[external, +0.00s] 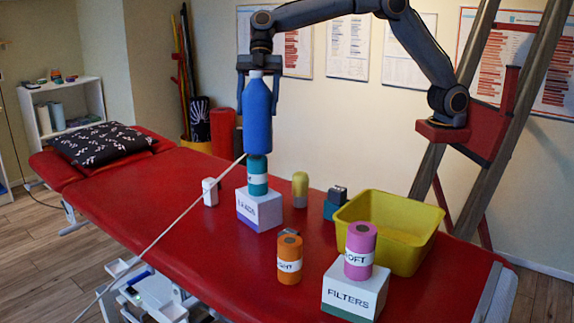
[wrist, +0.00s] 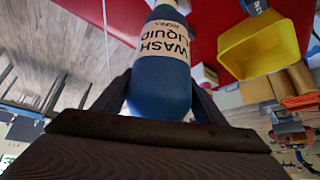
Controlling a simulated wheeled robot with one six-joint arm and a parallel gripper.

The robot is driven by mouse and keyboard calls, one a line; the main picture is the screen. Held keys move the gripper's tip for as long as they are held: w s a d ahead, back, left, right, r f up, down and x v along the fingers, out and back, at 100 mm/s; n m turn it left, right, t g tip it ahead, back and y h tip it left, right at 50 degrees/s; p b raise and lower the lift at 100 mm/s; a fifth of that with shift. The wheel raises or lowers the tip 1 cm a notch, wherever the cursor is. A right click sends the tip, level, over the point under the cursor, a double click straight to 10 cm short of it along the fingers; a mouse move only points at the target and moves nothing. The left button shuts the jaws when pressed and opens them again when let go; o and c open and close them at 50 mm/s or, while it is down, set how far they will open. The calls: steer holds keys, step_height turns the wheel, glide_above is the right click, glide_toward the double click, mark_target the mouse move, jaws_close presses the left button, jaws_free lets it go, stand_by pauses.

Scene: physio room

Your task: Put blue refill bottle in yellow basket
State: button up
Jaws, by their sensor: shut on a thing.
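The blue refill bottle (external: 257,122) is upright in my gripper (external: 257,88), which is shut around its upper part. In the wrist view the bottle (wrist: 160,95) shows a label reading "WASH LIQUID" between the two dark fingers (wrist: 160,100). In the external view its base appears right above a teal can (external: 257,184); I cannot tell whether they touch. The yellow basket (external: 408,262) stands on the red table to the right of the bottle, and its visible inside looks empty. The basket (wrist: 262,50) also shows at the upper right of the wrist view.
The teal can stands on a white box (external: 260,211). A pink can (external: 359,262) on a "FILTERS" box (external: 353,297) stands in front of the basket. An orange can (external: 289,265), a yellow-green bottle (external: 300,190) and a dark-topped teal block (external: 335,204) stand between. A black pillow (external: 102,144) lies far left.

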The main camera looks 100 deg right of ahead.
steer(key=s+a+n+g+p, duration=0.1)
steer(key=s+a+n+p, duration=0.15)
steer(key=s+a, duration=0.65)
steer(key=s+a+n+g+p, duration=0.1)
steer(key=s+a+n+p, duration=0.3)
steer(key=s, duration=0.9)
steer(key=s+a+g+p, duration=0.1)
steer(key=s+a+g, duration=0.1)
steer(key=s+a, duration=0.8)
step_height(320, 180, down, 22)
steer(key=s+d+p, duration=0.1)
steer(key=d+p, duration=0.1)
steer(key=shift+s+p, duration=0.2)
steer(key=shift+p, duration=0.15)
steer(key=shift+f, duration=0.1)
steer(key=o, duration=1.9)
steer(key=shift+c, duration=0.2)
